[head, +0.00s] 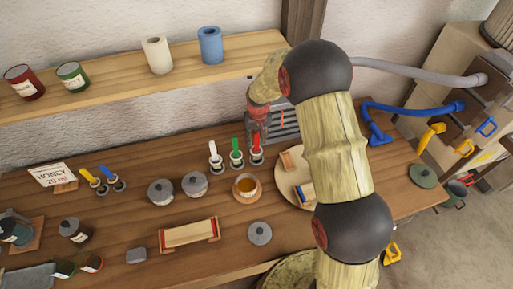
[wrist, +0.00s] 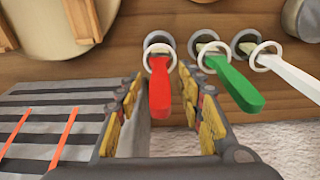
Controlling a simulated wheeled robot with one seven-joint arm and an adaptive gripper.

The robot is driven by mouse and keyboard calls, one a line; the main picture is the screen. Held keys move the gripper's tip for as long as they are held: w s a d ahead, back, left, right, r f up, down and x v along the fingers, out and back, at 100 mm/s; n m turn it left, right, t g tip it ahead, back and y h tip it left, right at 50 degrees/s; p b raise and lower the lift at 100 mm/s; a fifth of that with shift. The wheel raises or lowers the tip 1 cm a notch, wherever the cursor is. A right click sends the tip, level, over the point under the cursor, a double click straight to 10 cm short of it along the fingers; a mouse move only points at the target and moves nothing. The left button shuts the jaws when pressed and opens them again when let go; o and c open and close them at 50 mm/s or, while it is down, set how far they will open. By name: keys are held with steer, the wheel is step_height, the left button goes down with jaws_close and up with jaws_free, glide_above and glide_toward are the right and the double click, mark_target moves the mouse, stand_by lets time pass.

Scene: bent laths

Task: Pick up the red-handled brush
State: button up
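The red-handled brush (head: 257,143) stands upright in a ring holder at the back of the table, at the right end of a row of three. In the wrist view its red handle (wrist: 159,85) rises through a white ring. My gripper (wrist: 160,92) is open, with one finger on each side of the red handle and gaps visible on both sides. In the head view my gripper (head: 258,122) is just above the brush, partly hidden by my arm. The brush's lower end is hidden in the wrist view.
The green-handled brush (wrist: 233,82) stands close beside my right finger, with the white-handled brush (wrist: 290,77) beyond it. A grey slatted box (head: 285,122) is behind and right. A round wooden board (head: 289,190) and a bowl of amber liquid (head: 247,187) are in front.

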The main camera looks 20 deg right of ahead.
steer(key=shift+c, duration=1.2)
jaws_close()
steer(key=shift+r, duration=0.1)
